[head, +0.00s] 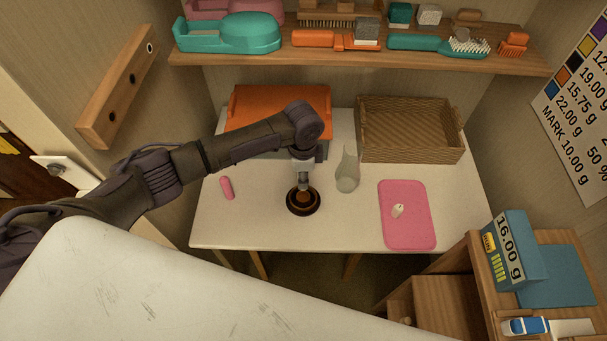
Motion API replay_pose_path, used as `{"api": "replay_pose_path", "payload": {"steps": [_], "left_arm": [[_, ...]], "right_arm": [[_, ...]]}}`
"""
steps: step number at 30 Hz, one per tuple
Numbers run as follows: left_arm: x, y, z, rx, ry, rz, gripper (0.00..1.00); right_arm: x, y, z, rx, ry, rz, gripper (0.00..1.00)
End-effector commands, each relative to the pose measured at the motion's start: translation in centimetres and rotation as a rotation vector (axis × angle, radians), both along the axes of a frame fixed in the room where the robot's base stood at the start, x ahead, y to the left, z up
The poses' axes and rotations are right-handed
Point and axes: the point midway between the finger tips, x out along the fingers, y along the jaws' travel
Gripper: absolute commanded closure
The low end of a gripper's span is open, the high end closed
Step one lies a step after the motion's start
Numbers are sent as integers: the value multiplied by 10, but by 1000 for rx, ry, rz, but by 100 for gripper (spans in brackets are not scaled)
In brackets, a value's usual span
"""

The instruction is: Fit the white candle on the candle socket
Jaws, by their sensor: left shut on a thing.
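The white candle (397,210) is a short pale piece on the pink mat (420,232), at the right side of the white table. A dark round piece with an amber-brown middle, which looks like the candle socket (303,208), is near the table's centre. My left gripper (304,184) reaches down directly over this socket and is shut on it, as far as the view shows; the fingertips are small and partly hidden by the wrist. The candle and the socket are well apart. My right gripper is not in view.
A clear glass vessel (347,177) stands between the socket and the mat. A pink stick (227,188) lies at left. An orange-lidded box (262,103) and a wicker basket (410,149) stand behind. A loaded wooden shelf (350,57) hangs above. The table's front strip is clear.

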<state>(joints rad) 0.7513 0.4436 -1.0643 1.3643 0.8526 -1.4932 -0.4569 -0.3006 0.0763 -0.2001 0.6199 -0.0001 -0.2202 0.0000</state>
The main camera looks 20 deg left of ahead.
Motion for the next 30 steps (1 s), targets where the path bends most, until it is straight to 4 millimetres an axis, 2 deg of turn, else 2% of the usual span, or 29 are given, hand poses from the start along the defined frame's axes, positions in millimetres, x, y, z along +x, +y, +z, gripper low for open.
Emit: {"api": "replay_pose_path", "payload": {"steps": [1, 18, 30], "left_arm": [[-1, 0, 0, 0, 2, 1, 100], [-1, -1, -53, -1, 2, -1, 100], [0, -1, -64, -1, 0, -2, 100]], "right_arm": [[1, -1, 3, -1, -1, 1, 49], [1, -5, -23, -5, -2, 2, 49], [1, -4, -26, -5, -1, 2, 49]]}}
